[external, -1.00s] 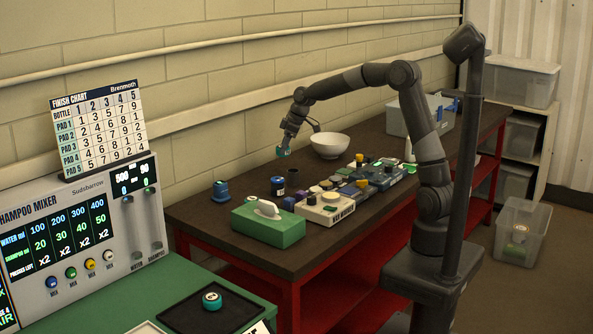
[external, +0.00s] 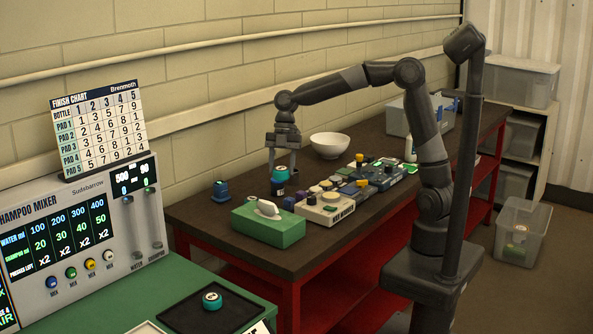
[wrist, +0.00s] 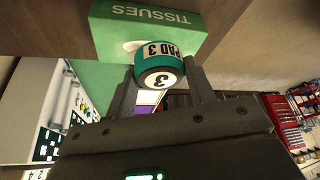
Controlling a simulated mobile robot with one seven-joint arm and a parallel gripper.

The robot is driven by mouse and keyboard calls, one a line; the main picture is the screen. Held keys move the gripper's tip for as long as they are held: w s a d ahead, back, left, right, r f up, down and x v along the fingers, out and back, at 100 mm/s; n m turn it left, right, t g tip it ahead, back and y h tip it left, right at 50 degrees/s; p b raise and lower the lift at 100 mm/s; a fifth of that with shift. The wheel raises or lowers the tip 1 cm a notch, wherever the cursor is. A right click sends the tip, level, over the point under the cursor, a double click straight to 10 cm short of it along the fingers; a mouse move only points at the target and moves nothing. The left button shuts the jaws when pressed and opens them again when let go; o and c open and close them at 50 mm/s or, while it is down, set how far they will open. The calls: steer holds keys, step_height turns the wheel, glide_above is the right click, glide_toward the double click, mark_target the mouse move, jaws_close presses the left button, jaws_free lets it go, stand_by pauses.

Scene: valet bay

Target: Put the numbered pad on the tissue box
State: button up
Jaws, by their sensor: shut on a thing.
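The numbered pad (external: 280,174) is a round teal piece with a white top. In the wrist view the pad (wrist: 158,70) shows "PAD 3" on its side and a 3 on its face. My gripper (external: 283,164) points down and is shut on it. The tissue box (external: 265,229) is green, with a white tissue standing out of its top. It lies on the bench, below and slightly left of the pad in the external view. In the wrist view the tissue box (wrist: 150,20) is behind the pad, which hides part of it; they look apart.
A dark blue-topped jar (external: 277,188) stands just below the held pad in the picture. A blue item (external: 220,191) stands left of it. A cream device (external: 325,208) is right of the box. A white bowl (external: 330,145) is behind. Another teal pad (external: 212,301) lies on a black tray.

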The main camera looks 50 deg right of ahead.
steer(key=a+f, duration=0.1)
steer(key=a, duration=0.1)
steer(key=a+f, duration=0.2)
steer(key=a, duration=0.1)
steer(key=s+a+f, duration=0.1)
steer(key=a+f, duration=0.1)
steer(key=a, duration=0.1)
steer(key=shift+a, duration=0.15)
steer(key=shift+f, duration=2.05)
steer(key=o, duration=0.9)
steer(key=shift+f, duration=0.1)
steer(key=shift+o, duration=0.2)
